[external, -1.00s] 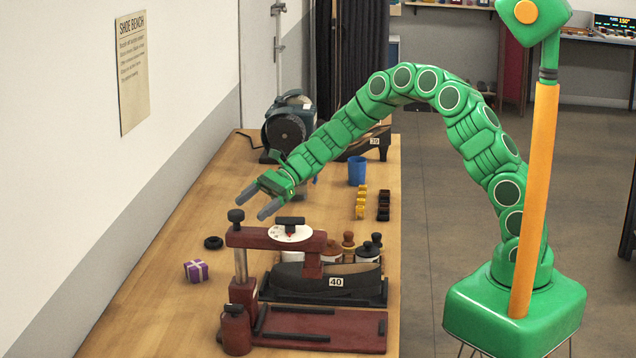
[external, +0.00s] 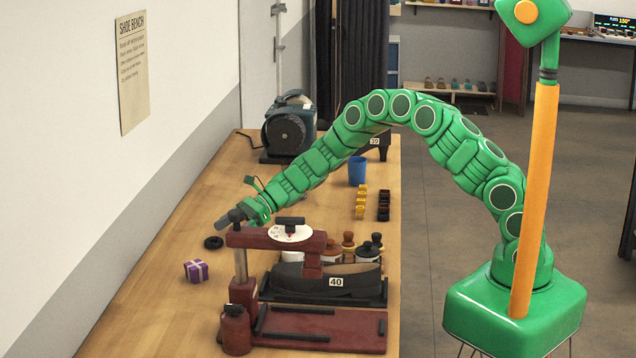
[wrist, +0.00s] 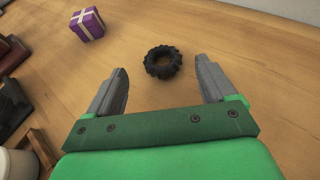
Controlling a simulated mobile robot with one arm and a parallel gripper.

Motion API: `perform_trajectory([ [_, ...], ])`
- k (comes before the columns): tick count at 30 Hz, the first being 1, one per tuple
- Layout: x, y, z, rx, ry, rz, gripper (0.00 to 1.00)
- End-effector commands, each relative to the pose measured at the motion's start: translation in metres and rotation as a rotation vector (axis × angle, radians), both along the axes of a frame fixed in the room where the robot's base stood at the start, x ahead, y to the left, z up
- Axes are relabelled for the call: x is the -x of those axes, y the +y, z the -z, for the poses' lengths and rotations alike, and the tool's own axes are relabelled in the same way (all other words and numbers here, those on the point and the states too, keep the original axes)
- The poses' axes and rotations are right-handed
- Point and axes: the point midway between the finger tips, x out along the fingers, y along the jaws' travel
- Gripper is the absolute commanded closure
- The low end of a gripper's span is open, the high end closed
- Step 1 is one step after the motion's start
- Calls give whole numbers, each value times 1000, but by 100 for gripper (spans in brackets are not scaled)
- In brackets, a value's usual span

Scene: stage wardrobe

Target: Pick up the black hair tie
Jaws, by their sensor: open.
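The black hair tie (external: 213,242) is a small dark ring lying flat on the wooden bench, left of the dark red press. In the wrist view the hair tie (wrist: 163,61) shows whole, with a bumpy outline, ahead of my gripper and between the lines of its two fingers.
A purple gift box (external: 196,271) with a pale ribbon sits near the hair tie. The dark red press (external: 275,238) stands close to my gripper, with a black shoe (external: 325,283) beside it. A blue cup (external: 357,170) is farther back. Bench toward the wall is clear.

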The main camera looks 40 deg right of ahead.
Motion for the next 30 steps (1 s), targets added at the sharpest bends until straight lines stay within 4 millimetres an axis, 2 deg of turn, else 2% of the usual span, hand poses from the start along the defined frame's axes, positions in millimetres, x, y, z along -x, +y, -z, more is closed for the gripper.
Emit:
perform_trajectory([
  [9,-5,35,15,2,2,-1,16],
  [17,-5,39,15,1,1,-2,16],
  [20,-5,39,15,1,0,-1,28],
  [29,-5,39,15,1,0,-1,74],
  [30,-5,39,15,1,0,-1,74],
])
